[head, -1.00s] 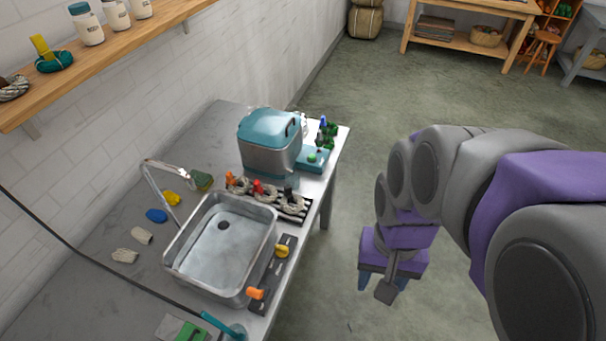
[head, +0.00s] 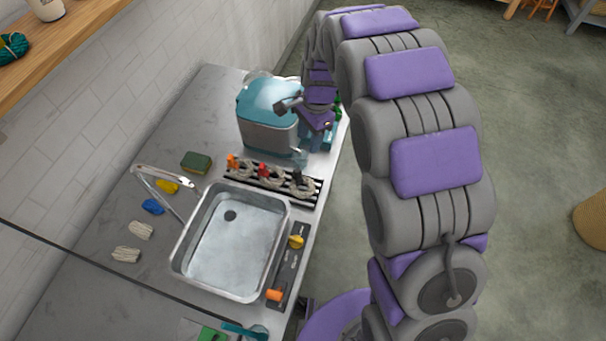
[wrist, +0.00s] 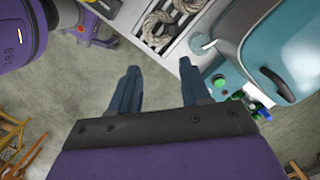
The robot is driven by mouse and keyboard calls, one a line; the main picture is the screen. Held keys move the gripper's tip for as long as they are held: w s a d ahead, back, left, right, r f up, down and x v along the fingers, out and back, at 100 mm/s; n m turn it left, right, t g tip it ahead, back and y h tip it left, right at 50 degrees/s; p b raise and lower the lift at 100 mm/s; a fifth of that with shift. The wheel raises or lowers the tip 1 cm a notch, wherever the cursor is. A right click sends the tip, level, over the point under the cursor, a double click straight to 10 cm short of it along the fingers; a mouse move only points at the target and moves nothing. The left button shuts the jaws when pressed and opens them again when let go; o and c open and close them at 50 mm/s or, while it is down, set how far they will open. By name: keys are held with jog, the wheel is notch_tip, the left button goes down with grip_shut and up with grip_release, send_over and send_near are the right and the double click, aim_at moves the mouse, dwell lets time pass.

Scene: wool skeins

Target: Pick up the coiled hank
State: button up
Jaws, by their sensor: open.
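I cannot tell which one the task means. In the wrist view two coils show at the top, the nearer one (wrist: 154,27) ahead of my gripper (wrist: 160,78). My gripper is open and empty, apart from the coils. In the head view it is near the teal-lidded box, partly hidden by my arm.
The teal-lidded box (head: 268,118) stands behind the rack. The metal sink (head: 182,258) has an orange knob (head: 275,295) and a yellow knob (head: 296,241) beside it. Two cream bundles (head: 141,230), a blue cloth (head: 153,206) and a sponge (head: 196,162) lie left. Open floor is right of the bench.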

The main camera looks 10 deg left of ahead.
jog(key=w+a+f, duration=0.1)
jog(key=w+a, duration=0.1)
jog(key=b, duration=0.1)
send_near(297, 170)
jog(key=shift+m, duration=0.3)
jog(key=f, duration=0.2)
jog(key=a+f+b, duration=0.1)
jog(key=f, duration=0.2)
jog(key=shift+s+f, duration=0.15)
jog(key=shift+s, duration=0.05)
jog(key=shift+f, duration=0.35)
jog(key=shift+d+f, duration=0.3)
jog(key=shift+d, duration=0.1)
jog(key=f+b, duration=0.1)
jog(key=f, duration=0.3)
jog(key=shift+s+a+f+b, duration=0.15)
jog(key=shift+s+a+b, duration=0.05)
jog(key=shift+b, duration=0.15)
jog(key=shift+a+f, duration=0.1)
jog(key=shift+a, duration=0.45)
jog(key=shift+c, duration=0.2)
jog(key=shift+d, duration=0.6)
jog(key=c, duration=0.6)
jog(key=shift+a, duration=0.1)
grip_shut()
jog(key=shift+a, duration=0.3)
